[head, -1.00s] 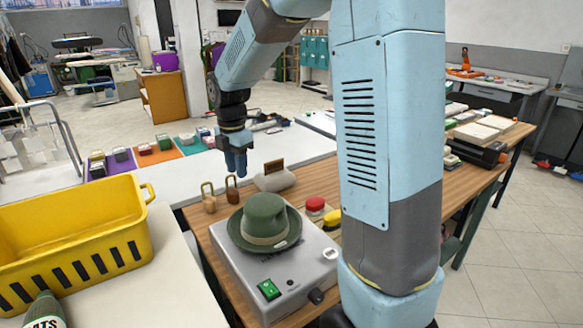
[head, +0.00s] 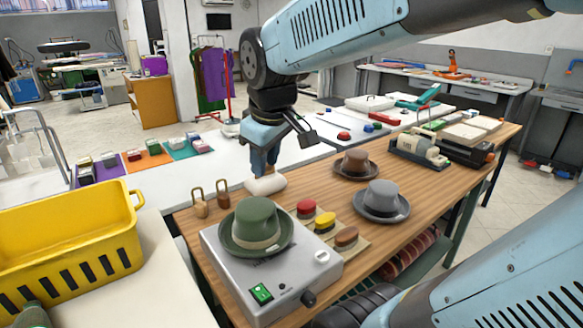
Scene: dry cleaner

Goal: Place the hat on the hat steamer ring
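A green hat (head: 255,222) with a paler band sits upright, brim down, on top of the grey steamer box (head: 287,279). The box has a green switch and a dark knob on its front. The steamer ring is not visible; the hat covers the middle of the box top. My gripper (head: 263,166) points down behind the hat, apart from it, just over a pale cushion (head: 266,186). Its fingers look close together, but the gap between them cannot be made out. A brown hat (head: 355,163) and a grey hat (head: 382,199) rest on the wooden table to the right.
Red, yellow and brown padded pieces (head: 324,222) lie right of the box. A yellow basket (head: 70,240) is at the left. A small machine (head: 425,148) stands at the table's right. Some wooden table (head: 425,183) is bare.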

